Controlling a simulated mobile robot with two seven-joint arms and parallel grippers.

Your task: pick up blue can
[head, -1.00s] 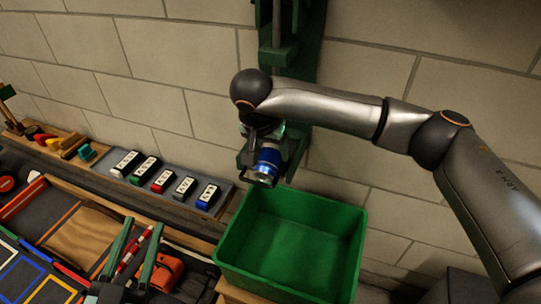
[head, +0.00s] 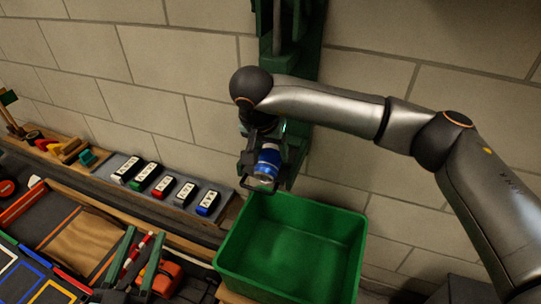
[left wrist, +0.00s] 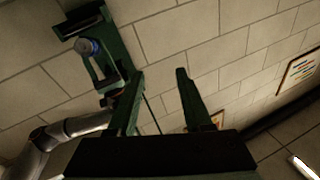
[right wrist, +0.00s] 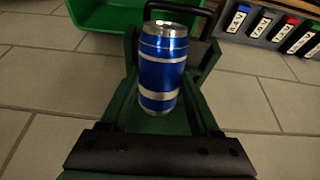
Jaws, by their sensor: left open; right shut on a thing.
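The blue can (head: 268,164) with silver bands is held in my right gripper (head: 262,158), high near the wall and just above the back-left edge of the green bin. In the right wrist view the blue can (right wrist: 162,68) stands lengthwise between the dark green fingers, which are shut on it. My left gripper (head: 138,250) is at the lower left of the head view, over the workbench. Its two fingers are spread apart and empty, as the left wrist view also shows (left wrist: 160,88).
The green bin (head: 238,238) looks empty inside. A grey rack (head: 222,208) with several labelled coloured blocks stands left of it. A green post (head: 298,60) rises against the brick wall behind the can. Tools and an orange item (head: 168,278) crowd the lower left.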

